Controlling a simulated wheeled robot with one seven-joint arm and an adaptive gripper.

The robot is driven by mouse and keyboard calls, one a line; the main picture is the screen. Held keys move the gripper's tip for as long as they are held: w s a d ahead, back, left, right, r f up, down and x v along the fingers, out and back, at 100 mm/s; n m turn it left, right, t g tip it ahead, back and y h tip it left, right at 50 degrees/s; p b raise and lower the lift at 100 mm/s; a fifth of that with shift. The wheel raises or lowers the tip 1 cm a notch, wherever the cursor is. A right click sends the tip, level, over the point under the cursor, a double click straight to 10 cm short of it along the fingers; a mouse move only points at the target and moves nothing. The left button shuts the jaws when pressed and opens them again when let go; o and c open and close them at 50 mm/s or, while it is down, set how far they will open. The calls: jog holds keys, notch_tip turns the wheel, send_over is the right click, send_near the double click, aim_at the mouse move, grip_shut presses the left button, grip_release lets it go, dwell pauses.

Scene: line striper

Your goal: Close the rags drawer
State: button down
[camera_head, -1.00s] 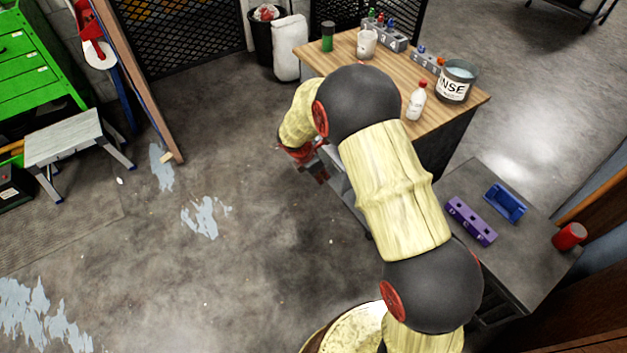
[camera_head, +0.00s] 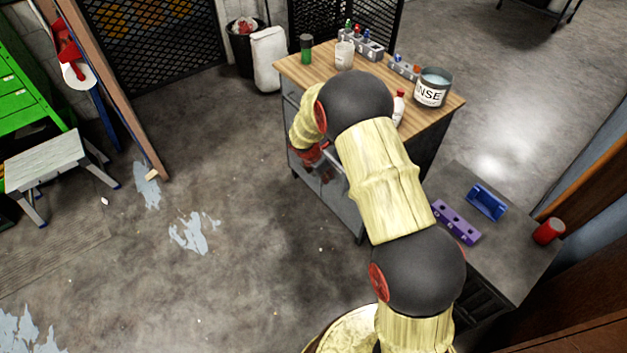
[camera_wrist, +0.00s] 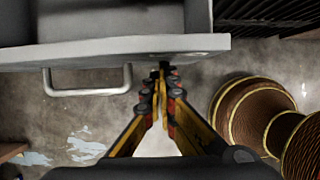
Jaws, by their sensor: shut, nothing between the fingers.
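In the wrist view a grey drawer (camera_wrist: 120,47) stands out, its inside partly visible behind the front's top edge. A bar handle (camera_wrist: 87,92) is on its front, left of my gripper (camera_wrist: 163,70). My gripper is shut and empty, with its fingertips at the drawer front, right of the handle; I cannot tell whether they touch. No rags label is readable. In the head view my gripper (camera_head: 325,172) is small, beside the front of the wood-topped cabinet (camera_head: 312,72), and my arm hides much of that front.
The cabinet top bears a rinse tub (camera_head: 432,90), a white bottle (camera_head: 398,107) and a green can (camera_head: 306,48). A grey side table (camera_head: 500,262) holds a purple block (camera_head: 456,221), a blue tray (camera_head: 487,202) and a red can (camera_head: 549,231). Floor to the left is open.

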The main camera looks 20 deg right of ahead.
jog(key=w+d+p, duration=0.1)
jog(key=d+p, duration=0.1)
jog(key=d, duration=0.3)
jog(key=w+d+p, duration=0.2)
jog(key=d, duration=0.4)
jog(key=w+d+p, duration=0.2)
jog(key=d, duration=0.3)
jog(key=shift+w+d, duration=0.25)
jog(key=shift+d, duration=0.15)
jog(key=shift+a, duration=0.1)
jog(key=shift+a, duration=0.25)
jog(key=a, duration=0.1)
jog(key=s+a, duration=0.1)
jog(key=a, duration=0.1)
jog(key=p+v, duration=0.2)
jog(key=v, duration=0.8)
jog(key=shift+s, duration=0.15)
jog(key=shift+a, duration=0.1)
